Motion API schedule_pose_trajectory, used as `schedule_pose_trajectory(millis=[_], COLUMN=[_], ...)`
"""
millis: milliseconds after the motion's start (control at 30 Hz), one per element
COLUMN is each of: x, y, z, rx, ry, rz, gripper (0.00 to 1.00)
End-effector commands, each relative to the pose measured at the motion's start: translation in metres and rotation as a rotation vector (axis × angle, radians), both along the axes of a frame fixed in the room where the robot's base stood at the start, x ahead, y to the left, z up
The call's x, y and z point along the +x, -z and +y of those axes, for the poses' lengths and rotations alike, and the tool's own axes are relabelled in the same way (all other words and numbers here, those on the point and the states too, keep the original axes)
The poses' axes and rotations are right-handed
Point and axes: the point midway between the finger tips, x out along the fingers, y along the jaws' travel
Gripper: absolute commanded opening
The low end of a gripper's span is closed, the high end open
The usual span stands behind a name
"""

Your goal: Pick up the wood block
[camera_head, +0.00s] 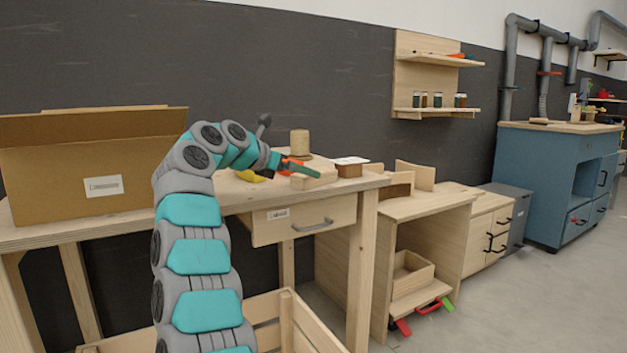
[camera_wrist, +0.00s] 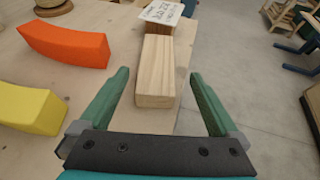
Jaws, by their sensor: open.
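The wood block (camera_wrist: 156,75) is a pale, grained rectangular block lying on the wooden workbench. In the wrist view it lies in the middle, its near end between the tips of my open gripper (camera_wrist: 160,92), with a gap on each side. In the head view the wood block (camera_head: 314,179) sits near the bench's front right edge. My gripper (camera_head: 300,170) is over it there and hides part of it. The jaws hold nothing.
An orange curved piece (camera_wrist: 66,44) and a yellow piece (camera_wrist: 28,107) lie left of the block. A brown box with a white label (camera_head: 351,166) stands just beyond it. A wooden spool (camera_head: 299,142) and a large cardboard box (camera_head: 95,170) are also on the workbench (camera_head: 372,181).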

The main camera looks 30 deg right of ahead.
Motion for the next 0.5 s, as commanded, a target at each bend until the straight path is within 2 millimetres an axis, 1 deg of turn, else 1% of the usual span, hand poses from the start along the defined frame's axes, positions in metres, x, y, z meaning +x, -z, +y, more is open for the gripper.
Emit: schedule_pose_trajectory(millis=[100,267,500], x=[0.002,0.005,0.015], y=[0.005,0.008,0.016], z=[-0.012,-0.026,-0.054], rx=[0.002,0.000,-0.002], ry=[0.004,0.003,0.002], rz=[0.001,0.001,0.000], gripper=[0.97,0.97,0.97])
